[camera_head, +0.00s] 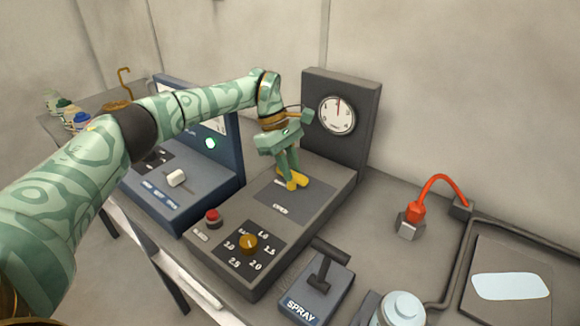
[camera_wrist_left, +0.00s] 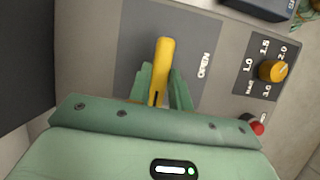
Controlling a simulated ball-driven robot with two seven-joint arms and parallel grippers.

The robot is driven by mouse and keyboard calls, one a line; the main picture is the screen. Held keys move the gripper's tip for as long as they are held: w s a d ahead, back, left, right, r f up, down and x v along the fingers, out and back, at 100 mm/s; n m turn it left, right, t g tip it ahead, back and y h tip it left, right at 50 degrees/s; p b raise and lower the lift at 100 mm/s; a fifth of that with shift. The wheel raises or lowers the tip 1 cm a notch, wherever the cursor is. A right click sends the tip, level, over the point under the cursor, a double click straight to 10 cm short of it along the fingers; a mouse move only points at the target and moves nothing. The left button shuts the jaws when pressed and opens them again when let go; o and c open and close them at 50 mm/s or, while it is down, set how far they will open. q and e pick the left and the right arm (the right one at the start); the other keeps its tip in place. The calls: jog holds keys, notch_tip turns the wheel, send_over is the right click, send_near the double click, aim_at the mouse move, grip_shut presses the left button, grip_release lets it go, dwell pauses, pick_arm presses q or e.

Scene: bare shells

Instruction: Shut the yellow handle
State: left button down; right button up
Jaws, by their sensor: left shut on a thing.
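The yellow handle (camera_head: 298,179) is on the flat top of a dark grey console (camera_head: 335,192), in front of its upright gauge panel. My left gripper (camera_head: 291,180) reaches down to it from above, its fingers on the handle. In the left wrist view the handle (camera_wrist_left: 162,70) sticks out between the two green fingertips (camera_wrist_left: 160,88), which are shut on it. The word OPEN is printed beside it in that view. A further label in the head view is partly hidden and too small to read surely. My right gripper is in neither view.
A round gauge (camera_head: 337,114) is on the upright panel. A red button (camera_head: 212,216) and orange dial (camera_head: 248,244) sit at the console's front.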

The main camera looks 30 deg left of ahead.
pick_arm(q)
jog(key=c, duration=1.3)
grip_release()
jog(key=p+v, duration=0.2)
jog(key=v, duration=1.4)
jog(key=shift+w+a+r, duration=0.1)
jog(key=shift+a+r, duration=0.05)
